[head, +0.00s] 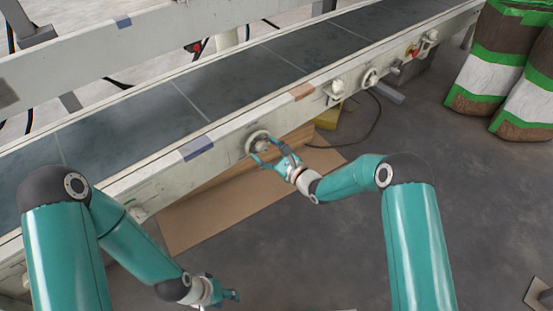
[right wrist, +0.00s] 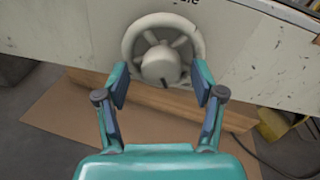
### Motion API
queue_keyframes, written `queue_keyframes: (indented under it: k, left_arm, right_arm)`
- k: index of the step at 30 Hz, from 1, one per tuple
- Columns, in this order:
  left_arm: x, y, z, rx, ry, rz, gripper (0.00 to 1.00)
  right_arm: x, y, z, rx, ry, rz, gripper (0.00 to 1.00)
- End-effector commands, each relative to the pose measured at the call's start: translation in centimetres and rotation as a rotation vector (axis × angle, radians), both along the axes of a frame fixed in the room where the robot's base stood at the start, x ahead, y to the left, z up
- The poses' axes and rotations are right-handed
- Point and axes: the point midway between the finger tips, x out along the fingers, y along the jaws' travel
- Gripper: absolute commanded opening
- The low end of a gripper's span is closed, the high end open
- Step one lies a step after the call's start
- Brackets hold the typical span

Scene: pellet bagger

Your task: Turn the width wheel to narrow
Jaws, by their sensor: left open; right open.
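A pale grey handwheel (head: 257,142) with spokes and a round hub is mounted on the side rail of the conveyor. It fills the upper middle of the right wrist view (right wrist: 162,50), with part of a dark word on the panel above it. My right gripper (head: 272,155) is open in front of the wheel. In the right wrist view its two fingers (right wrist: 160,88) stand at the wheel's lower left and lower right; whether they touch the rim I cannot tell. My left gripper (head: 232,296) is open and empty, low over the floor, away from the wheel.
The conveyor belt (head: 235,82) runs diagonally behind the rail. A second handwheel (head: 370,77), a knob (head: 335,88) and a red button (head: 413,51) sit farther right on the rail. Cardboard (head: 205,212) lies below. Striped sacks (head: 490,65) stand at the right.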

Motion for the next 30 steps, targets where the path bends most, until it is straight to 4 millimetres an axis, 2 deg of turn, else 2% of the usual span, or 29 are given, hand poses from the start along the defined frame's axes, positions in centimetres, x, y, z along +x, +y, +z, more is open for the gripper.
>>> queue_keyframes:
  k: [5, 12, 18, 23, 30]
  left_arm:
    - [0.0, 0.0, 0.0, 0.0, 0.0, 0.0, 0.46]
    - [0.0, 0.0, 0.0, 0.0, 0.0, 0.0, 0.46]
    - [0.0, 0.0, 0.0, 0.0, 0.0, 0.0, 0.46]
    - [0.0, 0.0, 0.0, 0.0, 0.0, 0.0, 0.46]
    - [0.0, 0.0, 0.0, 0.0, 0.001, 0.0, 0.46]
  right_arm:
    - [-1.7, -1.6, 0.2, 0.001, 0.002, -0.004, 0.68]
    - [-5.6, -4.6, 0.6, 0.0, 0.005, -0.002, 0.68]
    - [-8.0, -6.5, 0.8, 0.0, 0.004, 0.0, 0.68]
    - [-8.9, -7.1, 0.9, -0.001, 0.003, 0.001, 0.68]
    - [-9.0, -7.2, 0.9, -0.002, 0.002, 0.002, 0.68]
